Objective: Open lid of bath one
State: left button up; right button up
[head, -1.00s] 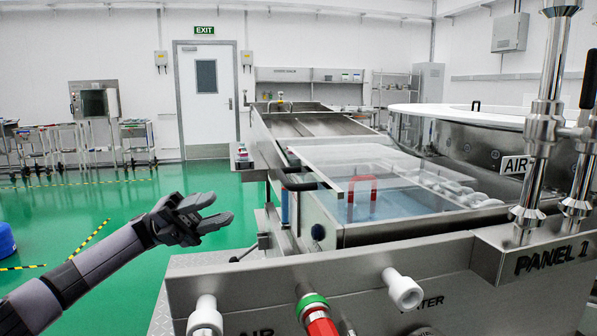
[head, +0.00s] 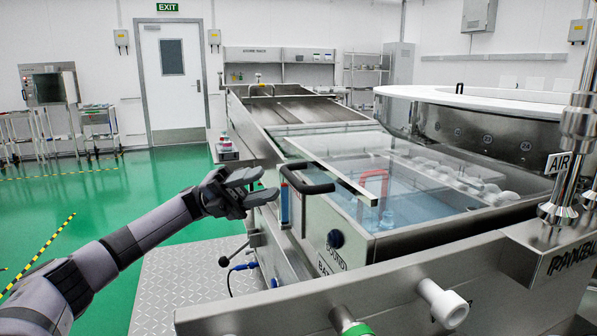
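Bath one appears to be the near steel tank (head: 450,238), holding blue water. A black bar handle (head: 305,186) stands at the lid's left side. My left gripper (head: 269,184) is just left of the handle, its two fingers apart and pointing at it. Nothing shows between the fingers, and I cannot tell whether a fingertip touches the handle. A red handle (head: 374,184) shows through the lid, inside the bath. My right gripper is not in view.
A round white-topped tank (head: 480,105) is behind right. A metal step plate (head: 185,275) lies left of the bath; green floor beyond is open.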

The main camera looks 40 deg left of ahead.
aim_at(291, 173)
pick_arm(q)
jog(key=p+x, duration=0.1)
jog(key=x, duration=0.6)
jog(key=shift+w+d+r+p, duration=0.1)
jog(key=shift+w+d+p, duration=0.05)
jog(key=shift+p, duration=0.2)
grip_shut()
